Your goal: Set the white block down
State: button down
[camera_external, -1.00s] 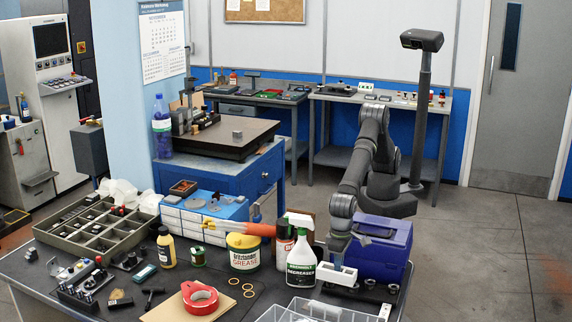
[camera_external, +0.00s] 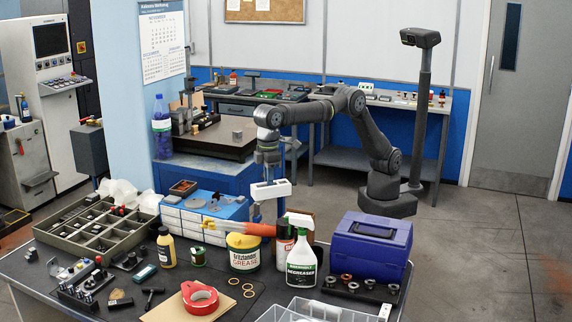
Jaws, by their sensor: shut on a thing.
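The white block (camera_external: 270,189) is a long pale piece with dark slots in its top. It hangs in the air in front of the blue cabinet, above the back of the near bench. My gripper (camera_external: 268,172) is above the block, pointing down, and is shut on it. The fingertips are small in this view and partly hidden by the block.
Below the block stand a blue-topped drawer unit (camera_external: 205,212), a grease tub (camera_external: 243,252) and a spray bottle (camera_external: 301,255). A blue toolbox (camera_external: 370,245) stands at the bench's right, with a dark holder (camera_external: 360,288) in front.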

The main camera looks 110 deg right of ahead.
jog(key=w+d+f, duration=0.1)
jog(key=d+f, duration=0.6)
jog(key=d, duration=0.5)
jog(key=w+d+f, duration=0.1)
jog(key=d+f, duration=0.6)
jog(key=d, duration=0.6)
jog(key=shift+w+d+f, duration=0.15)
jog(key=shift+w+f, duration=0.15)
jog(key=shift+w, duration=0.05)
